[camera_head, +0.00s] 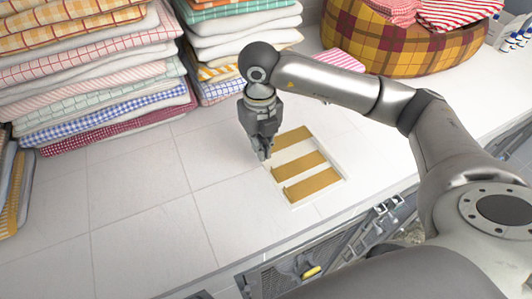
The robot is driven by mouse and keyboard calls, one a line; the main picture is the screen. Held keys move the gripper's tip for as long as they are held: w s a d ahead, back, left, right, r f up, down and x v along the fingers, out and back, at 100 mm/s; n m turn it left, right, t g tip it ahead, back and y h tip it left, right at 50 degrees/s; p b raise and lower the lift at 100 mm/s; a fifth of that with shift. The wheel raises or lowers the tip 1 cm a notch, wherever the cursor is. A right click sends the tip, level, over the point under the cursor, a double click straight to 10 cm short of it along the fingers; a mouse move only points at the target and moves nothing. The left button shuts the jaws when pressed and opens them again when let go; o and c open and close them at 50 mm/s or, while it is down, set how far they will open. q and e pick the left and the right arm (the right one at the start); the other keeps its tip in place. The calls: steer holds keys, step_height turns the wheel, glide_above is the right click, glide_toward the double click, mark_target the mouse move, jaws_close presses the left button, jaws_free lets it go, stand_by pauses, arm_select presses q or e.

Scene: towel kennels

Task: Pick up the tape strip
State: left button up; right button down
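Three tan tape strips lie side by side on a white rectangular card: the far strip (293,138), the middle strip (300,165) and the near strip (312,186). The card's white border (338,173) shows around them. My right gripper (263,155) points down at the card's left edge, close to the left ends of the far and middle strips. Its fingers are small and seen edge-on, so I cannot tell whether they are open or hold anything, or whether they touch the surface. My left gripper is out of view.
Tall stacks of folded towels (95,75) and (235,35) stand at the back left and centre. A plaid basket (400,45) and white bottles (505,35) are at the back right. Barred kennel doors (335,255) lie below the front edge. The tiled counter (130,210) is clear at left.

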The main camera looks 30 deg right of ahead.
steer(key=s+a+r+b, duration=0.1)
steer(key=s+a+r, duration=0.4)
steer(key=a+r, duration=0.5)
steer(key=shift+s+a+r, duration=0.25)
steer(key=shift+a+r, duration=0.1)
steer(key=shift+r, duration=0.45)
steer(key=shift+f, duration=0.15)
